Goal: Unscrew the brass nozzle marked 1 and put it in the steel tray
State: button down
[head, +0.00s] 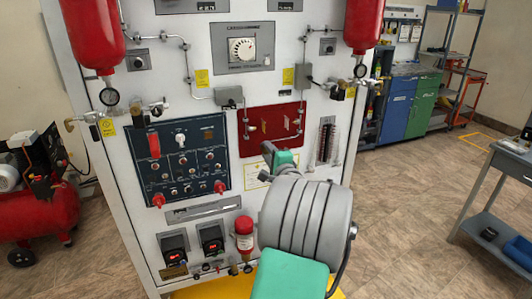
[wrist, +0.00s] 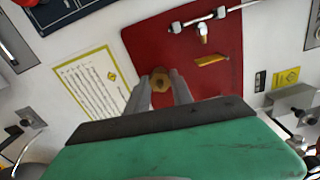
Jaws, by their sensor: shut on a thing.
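My gripper (head: 268,148) is in front of the lower part of the red panel (head: 256,113) in the head view. In the wrist view its two grey fingers (wrist: 160,86) are shut on the brass nozzle (wrist: 160,76), a small hexagonal piece with a dark centre. The nozzle overlaps the left part of the red panel (wrist: 222,80). I cannot tell whether it is still in its fitting or apart from the panel. No number is readable on it, and my gripper hides it in the head view. I cannot make out a steel tray in either view.
A grey table (head: 512,165) stands at the far right, with open floor (head: 410,210) between.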

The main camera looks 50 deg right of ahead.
jog(key=shift+f, duration=0.1)
jog(key=shift+f+n+b, duration=0.25)
jog(key=shift+n+b, duration=0.35)
jog(key=shift+b, duration=0.65)
jog(key=shift+n+b, duration=0.7)
jog(key=shift+b, duration=0.2)
jog(key=shift+r+n, duration=0.35)
jog(key=shift+n, duration=0.05)
